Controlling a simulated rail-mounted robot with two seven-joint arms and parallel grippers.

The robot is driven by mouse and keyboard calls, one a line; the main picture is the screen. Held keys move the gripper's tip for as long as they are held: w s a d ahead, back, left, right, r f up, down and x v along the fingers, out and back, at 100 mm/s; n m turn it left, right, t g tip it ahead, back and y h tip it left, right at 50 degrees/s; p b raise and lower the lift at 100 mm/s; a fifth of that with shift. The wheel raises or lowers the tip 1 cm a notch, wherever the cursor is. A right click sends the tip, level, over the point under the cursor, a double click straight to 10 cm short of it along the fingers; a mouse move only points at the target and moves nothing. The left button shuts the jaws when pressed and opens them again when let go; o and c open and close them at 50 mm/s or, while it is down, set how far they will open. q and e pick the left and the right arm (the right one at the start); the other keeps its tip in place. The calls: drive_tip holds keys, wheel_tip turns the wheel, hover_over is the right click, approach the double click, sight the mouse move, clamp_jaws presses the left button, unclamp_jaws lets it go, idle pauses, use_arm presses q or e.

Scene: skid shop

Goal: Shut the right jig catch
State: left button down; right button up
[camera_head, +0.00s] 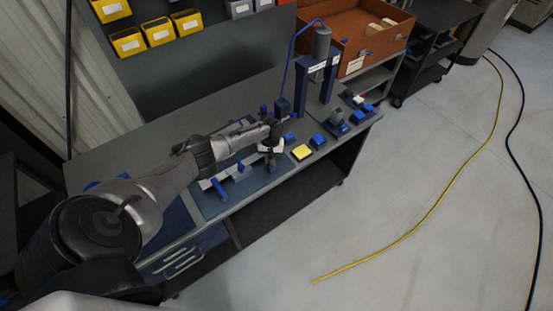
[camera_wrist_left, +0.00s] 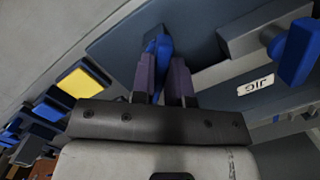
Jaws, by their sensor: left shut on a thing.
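The jig sits on the workbench on a dark blue-grey base plate (camera_head: 245,192). A white label reading JIG (camera_wrist_left: 255,84) shows upside down in the left wrist view. My left gripper (camera_head: 270,158) is over the right end of the jig. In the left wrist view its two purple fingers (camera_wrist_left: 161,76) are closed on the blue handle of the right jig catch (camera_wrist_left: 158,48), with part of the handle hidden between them. Another blue catch handle (camera_head: 219,189) stands at the jig's left; a blue handle on a grey block (camera_wrist_left: 297,50) shows in the left wrist view. My right gripper is not in view.
A yellow block (camera_head: 301,152) and several blue blocks (camera_head: 318,141) lie right of the jig. A blue press (camera_head: 318,75) stands behind them. Yellow bins (camera_head: 158,31) hang on the back panel. A brown crate (camera_head: 365,35) stands beyond. The floor at right holds a yellow cable (camera_head: 450,190).

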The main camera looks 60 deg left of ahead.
use_arm(q)
drive_tip(key=n+p, duration=0.2)
drive_tip(key=shift+r+n, duration=0.15)
drive_tip(key=shift+n, duration=0.25)
drive_tip(key=shift+n+t, duration=0.3)
drive_tip(key=shift+n, duration=0.3)
drive_tip(key=shift+p, duration=0.3)
drive_tip(key=shift+n+p, duration=0.7)
drive_tip(key=shift+n, duration=0.4)
drive_tip(key=shift+n+t+p, duration=0.4)
drive_tip(key=shift+n+p, duration=0.15)
drive_tip(key=shift+n, duration=0.65)
drive_tip(key=c, duration=1.9)
unclamp_jaws()
drive_tip(key=shift+s, duration=0.1)
drive_tip(key=shift+o, duration=0.2)
